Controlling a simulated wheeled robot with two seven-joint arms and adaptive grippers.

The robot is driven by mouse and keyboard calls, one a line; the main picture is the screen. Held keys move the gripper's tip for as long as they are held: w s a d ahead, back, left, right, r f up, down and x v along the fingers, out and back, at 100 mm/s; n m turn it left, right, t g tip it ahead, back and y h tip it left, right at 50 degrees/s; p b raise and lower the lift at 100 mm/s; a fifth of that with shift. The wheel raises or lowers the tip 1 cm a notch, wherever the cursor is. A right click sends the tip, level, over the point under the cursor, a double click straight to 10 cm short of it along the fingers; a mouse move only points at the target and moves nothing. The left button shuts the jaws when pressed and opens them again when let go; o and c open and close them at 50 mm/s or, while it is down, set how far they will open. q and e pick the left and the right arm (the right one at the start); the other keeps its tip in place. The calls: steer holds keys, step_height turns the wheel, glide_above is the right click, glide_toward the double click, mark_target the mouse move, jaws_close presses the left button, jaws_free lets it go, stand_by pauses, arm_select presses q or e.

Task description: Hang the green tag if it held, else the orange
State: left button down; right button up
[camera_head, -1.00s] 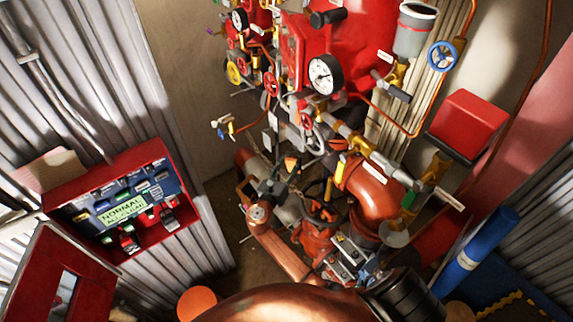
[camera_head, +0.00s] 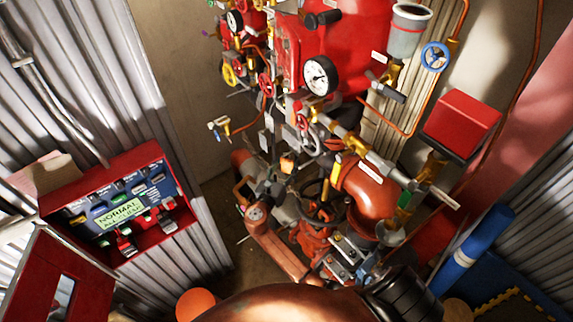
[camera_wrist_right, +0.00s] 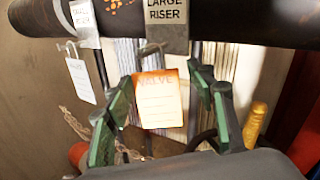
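In the right wrist view, a white VALVE tag with orange edges (camera_wrist_right: 158,100) hangs from a hook under the bracket marked LARGE RISER (camera_wrist_right: 167,20). It also shows as a small orange tag in the head view (camera_head: 288,163). My right gripper (camera_wrist_right: 165,95) has its two green-padded fingers apart, one on each side of this tag, with gaps. In the head view my right gripper (camera_head: 279,182) is just below the tag, partly lost among pipes. Another white VALVE tag (camera_wrist_right: 80,80) hangs at the left. I cannot pick out a green tag. My left gripper is out of view.
A white-faced gauge (camera_head: 321,76) is on the red riser equipment; its reading is too small to tell. The red panel box (camera_head: 180,212) at left has a green display reading NORMAL (camera_head: 118,210). Pipes and valves crowd the space around my right gripper. A dark pipe (camera_wrist_right: 230,22) runs above it.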

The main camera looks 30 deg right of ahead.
steer(key=shift+o, duration=0.8)
steer(key=shift+a, duration=0.1)
steer(key=v, duration=1.1)
steer(key=shift+s+a, duration=0.25)
steer(key=shift+s, duration=0.1)
